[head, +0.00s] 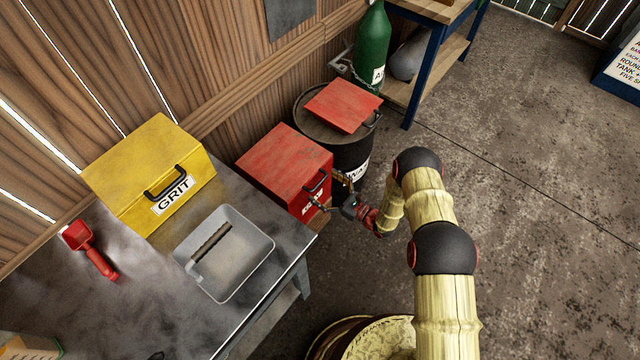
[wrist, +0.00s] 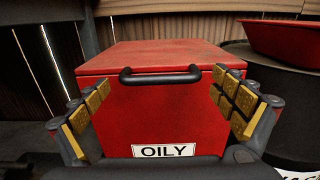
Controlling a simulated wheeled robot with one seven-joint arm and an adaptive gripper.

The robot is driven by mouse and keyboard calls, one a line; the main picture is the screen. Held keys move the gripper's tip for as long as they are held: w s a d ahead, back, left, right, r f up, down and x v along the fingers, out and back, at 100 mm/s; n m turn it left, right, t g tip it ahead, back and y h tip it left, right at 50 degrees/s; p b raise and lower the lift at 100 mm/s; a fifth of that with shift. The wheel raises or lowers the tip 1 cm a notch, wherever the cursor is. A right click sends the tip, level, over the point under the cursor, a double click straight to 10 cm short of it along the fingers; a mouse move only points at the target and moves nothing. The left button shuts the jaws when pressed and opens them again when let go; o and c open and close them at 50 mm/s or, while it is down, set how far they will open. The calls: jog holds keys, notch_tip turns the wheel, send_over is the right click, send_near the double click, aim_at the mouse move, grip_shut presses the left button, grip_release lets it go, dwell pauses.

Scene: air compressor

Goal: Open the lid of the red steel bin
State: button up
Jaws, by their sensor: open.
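The red steel bin (head: 288,168) stands at the right end of the grey bench, against the plank wall. Its lid looks shut. A dark bar handle (head: 317,182) is on its front near the top edge. In the wrist view the bin (wrist: 165,105) faces me with its handle (wrist: 160,75) and a white "OILY" label (wrist: 163,151). My gripper (head: 331,195) is at the bin's front, close to the handle. In the wrist view my gripper (wrist: 163,112) is open, with its yellow-padded fingers apart, one on each side of the bin's front. Nothing is between them.
A black drum (head: 352,150) with a red lid-like tray (head: 342,106) on top stands just behind the bin. A yellow grit box (head: 140,170), a grey tray (head: 240,265) and a red scoop (head: 90,250) are on the bench (head: 140,300).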

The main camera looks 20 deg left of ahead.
jog(key=shift+x, duration=0.8)
jog(key=c, duration=0.3)
jog(key=c, duration=1.1)
jog(key=shift+c, duration=0.6)
jog(key=shift+r, duration=0.1)
